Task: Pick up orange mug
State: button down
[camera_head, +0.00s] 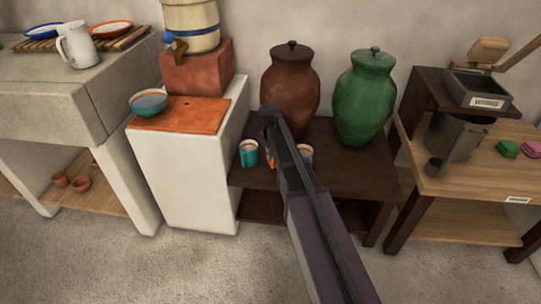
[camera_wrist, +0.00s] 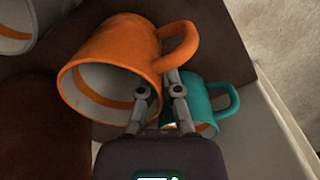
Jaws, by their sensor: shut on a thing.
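The orange mug (camera_wrist: 115,48) fills the upper middle of the wrist view, its open mouth facing left and its handle at the right. My gripper (camera_wrist: 160,85) is shut on the orange mug at its handle side; the exact contact is partly hidden. In the head view only a small part of the orange mug (camera_head: 270,162) shows beside my arm, which hides the rest and my fingers. I cannot tell whether the mug still touches the dark table (camera_head: 345,178).
A teal mug (camera_head: 248,153) stands close by on the left; it also shows in the wrist view (camera_wrist: 205,100). A pale mug (camera_head: 306,154) stands on the right. A brown jar (camera_head: 288,75) and a green jar (camera_head: 364,95) stand behind. The white block (camera_head: 190,180) borders the left.

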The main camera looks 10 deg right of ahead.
notch_tip(320, 180, up, 3)
jog(key=shift+f+p, duration=0.15)
jog(key=shift+p, duration=0.95)
jog(key=s+r, duration=0.1)
jog(key=s, duration=1.5)
jog(key=shift+d+p, duration=0.3)
jog(key=shift+p, duration=0.15)
jog(key=shift+r, duration=0.15)
